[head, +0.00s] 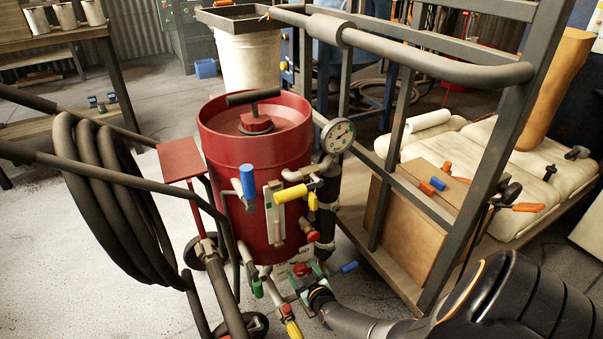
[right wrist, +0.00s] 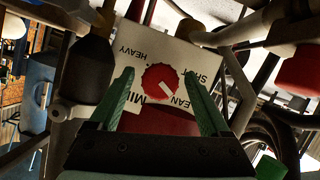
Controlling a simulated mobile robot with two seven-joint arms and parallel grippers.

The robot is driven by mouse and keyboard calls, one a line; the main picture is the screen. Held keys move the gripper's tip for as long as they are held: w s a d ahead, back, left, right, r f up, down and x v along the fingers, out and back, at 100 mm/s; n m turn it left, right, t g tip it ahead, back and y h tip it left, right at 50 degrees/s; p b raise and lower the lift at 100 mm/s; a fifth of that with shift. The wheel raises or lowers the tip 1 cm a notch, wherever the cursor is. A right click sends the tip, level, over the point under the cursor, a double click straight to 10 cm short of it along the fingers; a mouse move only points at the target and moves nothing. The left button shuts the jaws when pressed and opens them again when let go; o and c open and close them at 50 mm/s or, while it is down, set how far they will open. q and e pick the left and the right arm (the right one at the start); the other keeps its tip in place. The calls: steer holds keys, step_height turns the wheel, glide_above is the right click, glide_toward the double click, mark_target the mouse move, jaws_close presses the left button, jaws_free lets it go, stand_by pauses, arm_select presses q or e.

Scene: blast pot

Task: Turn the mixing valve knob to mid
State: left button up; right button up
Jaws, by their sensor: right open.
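The mixing valve knob (right wrist: 160,80) is red and round, set on a pale plate (right wrist: 128,66) lettered SHUT, LEAN, HEAVY and a partly hidden word starting with MI. Its white mark points lower right in the right wrist view, toward LEAN. My right gripper (right wrist: 158,74) is open, its green fingers on either side of the knob with gaps to it. In the head view the knob (head: 301,269) shows small and red low in front of the red pot, with the right gripper (head: 306,280) around it. My left gripper is not in view.
The red blast pot (head: 225,165) stands behind, with a gauge (head: 338,135), a yellow handle (head: 290,195) and a blue handle (head: 247,181). Coiled black hose (head: 100,200) hangs at left. A metal cart frame (head: 485,165) crowds the right. Pipes surround the valve closely.

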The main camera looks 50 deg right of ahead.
steer(key=shift+w+d, duration=0.1)
steer(key=shift+w, duration=0.15)
steer(key=shift+c, duration=0.4)
steer(key=shift+f, duration=0.1)
jaws_close()
